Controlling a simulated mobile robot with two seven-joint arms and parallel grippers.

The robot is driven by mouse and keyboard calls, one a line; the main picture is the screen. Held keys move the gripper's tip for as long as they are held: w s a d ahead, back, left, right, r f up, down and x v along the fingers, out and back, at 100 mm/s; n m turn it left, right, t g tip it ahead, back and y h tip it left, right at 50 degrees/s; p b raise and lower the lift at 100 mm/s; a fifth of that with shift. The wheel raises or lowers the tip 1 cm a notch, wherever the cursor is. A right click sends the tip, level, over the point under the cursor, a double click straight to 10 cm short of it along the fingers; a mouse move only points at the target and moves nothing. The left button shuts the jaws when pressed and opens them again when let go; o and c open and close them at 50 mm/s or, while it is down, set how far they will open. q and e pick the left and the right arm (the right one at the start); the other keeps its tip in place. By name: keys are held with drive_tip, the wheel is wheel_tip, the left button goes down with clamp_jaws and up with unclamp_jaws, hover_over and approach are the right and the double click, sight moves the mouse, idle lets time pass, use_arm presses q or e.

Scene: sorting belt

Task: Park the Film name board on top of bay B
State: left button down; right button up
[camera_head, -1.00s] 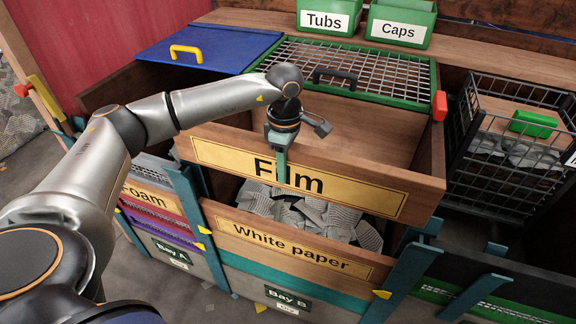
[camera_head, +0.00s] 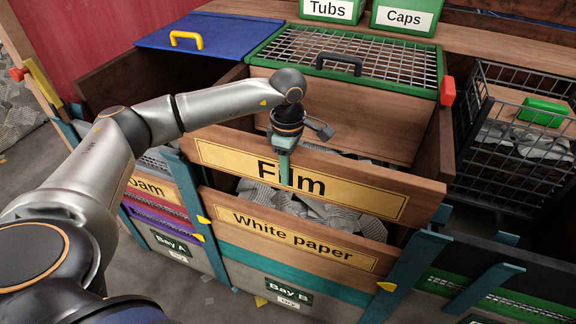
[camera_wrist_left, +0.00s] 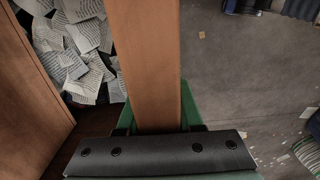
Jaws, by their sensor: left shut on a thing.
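The Film name board (camera_head: 340,187) is a long wooden plank with a gold label, held level above the front of bay B. My left gripper (camera_head: 284,165) is shut on its top edge, left of the board's middle, one finger over the label. In the left wrist view the board's wooden edge (camera_wrist_left: 146,60) runs between the green fingers (camera_wrist_left: 160,113). Below it is the White paper board (camera_head: 210,205), the top board on bay B (camera_head: 240,270). A gap between the boards shows grey paper sheets (camera_head: 330,213). Board-to-post contact cannot be told.
Teal posts (camera_head: 405,275) flank bay B. Bay A (camera_head: 165,235) is to the left, a black wire crate (camera_head: 480,150) to the right. Behind are a blue lid (camera_head: 215,40), a green-framed mesh lid (camera_head: 345,55) and green Tubs and Caps bins (camera_head: 404,17).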

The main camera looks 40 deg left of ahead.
use_arm(q)
wheel_tip(320, 180, down, 9)
drive_tip(key=b, duration=0.6)
drive_tip(key=shift+f, duration=0.15)
drive_tip(key=shift+f+b, duration=0.35)
drive_tip(key=shift+b, duration=0.05)
drive_tip(key=shift+f, duration=0.35)
use_arm(e)
drive_tip(key=shift+n, duration=0.3)
drive_tip(key=f, duration=0.1)
drive_tip(key=a+f, duration=0.1)
drive_tip(key=f, duration=0.3)
drive_tip(key=shift+w+a, duration=0.15)
drive_tip(key=shift+w, duration=0.2)
drive_tip(key=shift+r, duration=0.1)
use_arm(q)
drive_tip(key=shift+f+b, duration=0.15)
drive_tip(key=shift+b, duration=0.15)
use_arm(e)
drive_tip(key=shift+w, duration=0.1)
